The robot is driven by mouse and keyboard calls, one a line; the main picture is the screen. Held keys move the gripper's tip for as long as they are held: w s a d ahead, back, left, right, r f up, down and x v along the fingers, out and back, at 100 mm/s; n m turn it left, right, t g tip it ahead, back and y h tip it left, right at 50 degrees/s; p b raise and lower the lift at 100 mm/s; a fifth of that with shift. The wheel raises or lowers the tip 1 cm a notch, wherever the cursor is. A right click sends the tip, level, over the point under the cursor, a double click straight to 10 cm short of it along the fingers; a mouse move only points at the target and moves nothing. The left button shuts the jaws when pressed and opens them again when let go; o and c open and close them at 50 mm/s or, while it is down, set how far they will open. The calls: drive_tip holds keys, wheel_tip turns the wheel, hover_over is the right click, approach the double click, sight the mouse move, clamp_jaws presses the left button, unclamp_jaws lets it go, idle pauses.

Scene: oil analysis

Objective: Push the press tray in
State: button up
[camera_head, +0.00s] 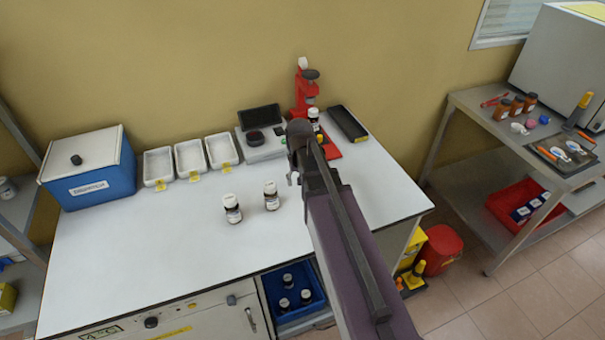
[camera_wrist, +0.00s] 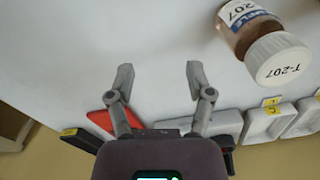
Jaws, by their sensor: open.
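The red press (camera_head: 303,90) stands at the back of the white bench, with a small bottle (camera_head: 314,114) at it. Its red base (camera_head: 332,152) shows partly beside my arm. In the wrist view a red flat part (camera_wrist: 103,121) lies behind my left finger. I cannot tell whether the press tray is out or in, as my arm and gripper hide much of that area. My gripper (camera_wrist: 157,76) is open and empty, with bare white bench between its fingertips. In the head view it hangs above the bench (camera_head: 293,179), in front of the press.
A bottle labelled T-207 (camera_wrist: 280,60) is close on the right in the wrist view. Two bottles (camera_head: 232,209) (camera_head: 271,196) stand mid-bench. A scale (camera_head: 262,140), white trays (camera_head: 190,157), a black tray (camera_head: 347,124) and a blue box (camera_head: 88,170) line the back. The front left bench is clear.

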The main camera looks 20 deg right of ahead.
drive_tip(key=shift+s+a+f, duration=0.2)
drive_tip(key=shift+s+a, duration=0.15)
drive_tip(key=shift+s, duration=0.1)
drive_tip(key=w+d+r+n+t+y+p, duration=0.1)
drive_tip(key=w+d+r+n+t+p, duration=0.2)
drive_tip(key=w+d, duration=0.65)
drive_tip(key=n+t+p, duration=0.1)
drive_tip(key=n+p, duration=0.2)
drive_tip(key=p, duration=0.1)
approach(320, 136)
drive_tip(key=v, duration=0.3)
drive_tip(key=shift+s+d+r, duration=0.1)
drive_tip(key=shift+s+d, duration=0.15)
drive_tip(key=shift+d, duration=0.05)
drive_tip(key=b+x, duration=0.8)
drive_tip(key=x, duration=0.1)
drive_tip(key=b+x, duration=0.5)
drive_tip(key=shift+w+a+r, duration=0.15)
drive_tip(key=shift+w+a, duration=0.05)
drive_tip(key=shift+a, duration=0.05)
